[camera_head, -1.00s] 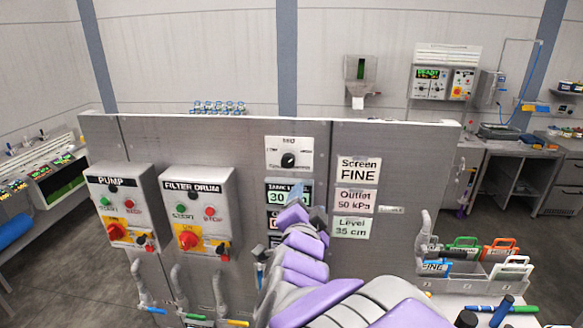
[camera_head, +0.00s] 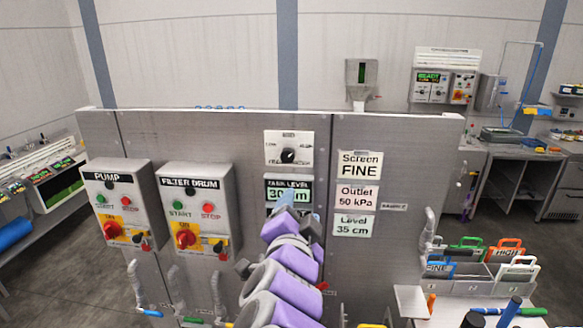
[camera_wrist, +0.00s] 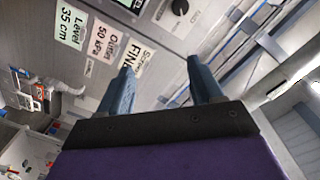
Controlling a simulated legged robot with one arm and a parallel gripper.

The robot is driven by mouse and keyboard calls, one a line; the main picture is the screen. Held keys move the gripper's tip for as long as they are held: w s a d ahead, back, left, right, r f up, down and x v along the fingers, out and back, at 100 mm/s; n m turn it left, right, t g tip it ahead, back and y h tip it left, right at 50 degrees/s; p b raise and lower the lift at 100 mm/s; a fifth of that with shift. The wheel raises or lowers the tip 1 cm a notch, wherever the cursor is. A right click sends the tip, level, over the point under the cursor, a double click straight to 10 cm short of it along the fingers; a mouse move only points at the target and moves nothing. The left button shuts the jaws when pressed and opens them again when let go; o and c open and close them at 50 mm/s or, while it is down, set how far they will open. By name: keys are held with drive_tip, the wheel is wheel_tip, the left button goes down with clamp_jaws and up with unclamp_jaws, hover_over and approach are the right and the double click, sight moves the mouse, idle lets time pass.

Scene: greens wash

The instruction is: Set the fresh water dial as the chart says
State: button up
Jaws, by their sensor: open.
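A black dial (camera_head: 288,156) sits on a white plate at the top of the grey panel, its small label unreadable; a black knob, probably this dial, shows in the wrist view (camera_wrist: 180,7). Beside it hang printed cards: Screen FINE (camera_head: 360,165), Outlet 50 kPa (camera_head: 357,197) and Level 35 cm (camera_head: 353,225). I cannot tell whether these are the chart. My gripper (camera_head: 289,198) is in front of the panel, below the dial and over the lower edge of the tank level display (camera_head: 275,186). In the wrist view its fingers (camera_wrist: 160,75) are apart and empty.
PUMP (camera_head: 118,205) and FILTER DRUM (camera_head: 200,210) boxes with buttons and red switches project from the panel at left. Several pipes with handles stand below them. A rack of coloured tags (camera_head: 480,268) stands at right. The panel front around the cards is clear.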

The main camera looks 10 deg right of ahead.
drive_tip(key=a+b+v, duration=0.1)
drive_tip(key=b+v, duration=0.2)
drive_tip(key=v, duration=0.9)
idle(0.5)
